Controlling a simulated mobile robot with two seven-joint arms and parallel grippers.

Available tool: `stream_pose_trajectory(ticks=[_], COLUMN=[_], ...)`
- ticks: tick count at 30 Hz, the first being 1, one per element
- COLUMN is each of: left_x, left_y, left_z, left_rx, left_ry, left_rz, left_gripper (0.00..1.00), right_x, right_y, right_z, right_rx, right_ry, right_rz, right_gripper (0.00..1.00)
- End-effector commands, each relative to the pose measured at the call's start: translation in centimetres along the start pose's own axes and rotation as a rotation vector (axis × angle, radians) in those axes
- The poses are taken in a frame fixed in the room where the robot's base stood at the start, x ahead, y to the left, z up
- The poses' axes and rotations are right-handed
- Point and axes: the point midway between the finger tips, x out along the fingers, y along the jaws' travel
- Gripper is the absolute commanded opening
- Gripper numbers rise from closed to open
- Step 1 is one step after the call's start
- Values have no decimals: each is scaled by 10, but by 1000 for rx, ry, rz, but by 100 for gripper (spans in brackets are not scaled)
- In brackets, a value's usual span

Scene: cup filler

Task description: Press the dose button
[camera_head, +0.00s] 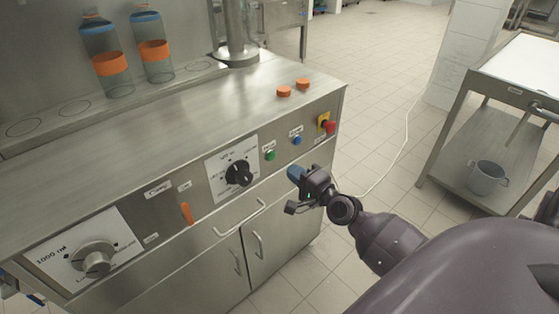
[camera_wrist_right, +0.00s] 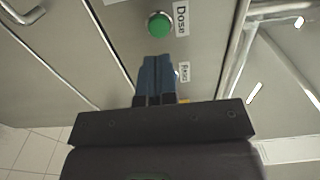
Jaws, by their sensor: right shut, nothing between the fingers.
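The green dose button (camera_head: 270,155) sits on the front panel of the steel machine, right of a black dial. In the right wrist view the green button (camera_wrist_right: 159,25) shows beside a label reading "Dose". My right gripper (camera_head: 294,173) is shut and empty. It is in front of the panel, below and to the right of the green button in the head view. In the wrist view its blue fingertips (camera_wrist_right: 157,62) are together, apart from the button in the picture. My left gripper is not in view.
A blue button (camera_head: 297,140) and a red emergency stop (camera_head: 329,127) sit right of the green button. A black dial (camera_head: 239,173) and a drawer handle (camera_head: 240,217) are near. Two bottles (camera_head: 108,62) stand behind. A cart (camera_head: 462,130) with a pot is at right.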

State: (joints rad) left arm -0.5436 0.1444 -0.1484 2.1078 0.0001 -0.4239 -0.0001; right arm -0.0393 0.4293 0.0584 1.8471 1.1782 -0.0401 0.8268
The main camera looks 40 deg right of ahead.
Motion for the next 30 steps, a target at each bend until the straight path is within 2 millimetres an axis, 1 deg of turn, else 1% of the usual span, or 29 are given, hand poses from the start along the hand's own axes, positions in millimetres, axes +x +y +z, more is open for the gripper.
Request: stream_pose_trajectory(ticks=[1,6,12,18,27,30], left_x=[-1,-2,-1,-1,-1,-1], left_y=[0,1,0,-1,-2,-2], left_z=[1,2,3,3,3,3], left_rx=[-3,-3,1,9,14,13], left_ry=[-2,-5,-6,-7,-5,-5], left_rz=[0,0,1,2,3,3], left_gripper=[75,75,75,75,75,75], right_x=[10,36,56,64,64,67], right_y=[-2,-1,0,0,0,0], right_z=[0,0,0,0,0,0], right_rx=[2,-1,0,-1,-1,-1], right_ry=[1,0,0,1,0,0], right_rz=[-4,-2,-1,0,0,-1], right_gripper=[0,0,0,0,0,0])
